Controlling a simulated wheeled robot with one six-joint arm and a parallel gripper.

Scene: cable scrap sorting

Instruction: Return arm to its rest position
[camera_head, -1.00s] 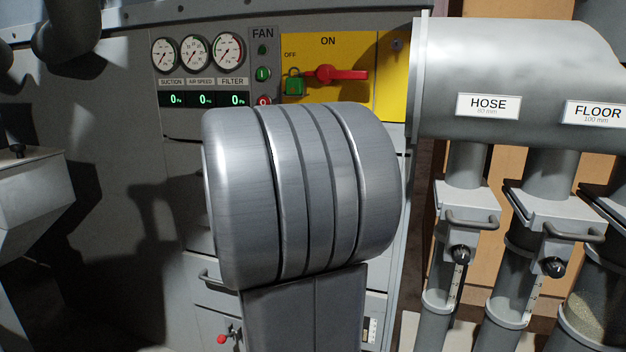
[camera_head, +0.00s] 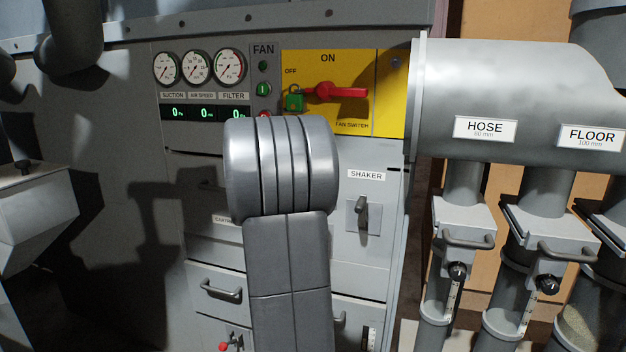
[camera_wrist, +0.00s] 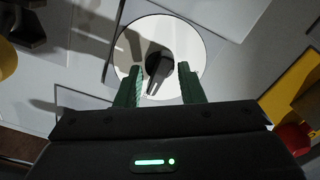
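My gripper (camera_wrist: 160,68) shows in the wrist view with its two green fingers apart and nothing between their pads. Beyond the fingertips is a white round plate (camera_wrist: 205,50) with a dark knob or lever (camera_wrist: 158,62); the fingers do not appear to touch it. In the head view my grey arm link (camera_head: 282,167) stands in front of the machine's control panel. My gripper is hidden in that view.
The yellow fan switch panel (camera_head: 300,65) has a red handle (camera_head: 340,91) and a green padlock (camera_head: 293,101). A shaker lever (camera_head: 361,213) is right of my arm. Drawers (camera_head: 218,285) lie lower left. Grey pipes with gate handles (camera_head: 467,240) stand at the right.

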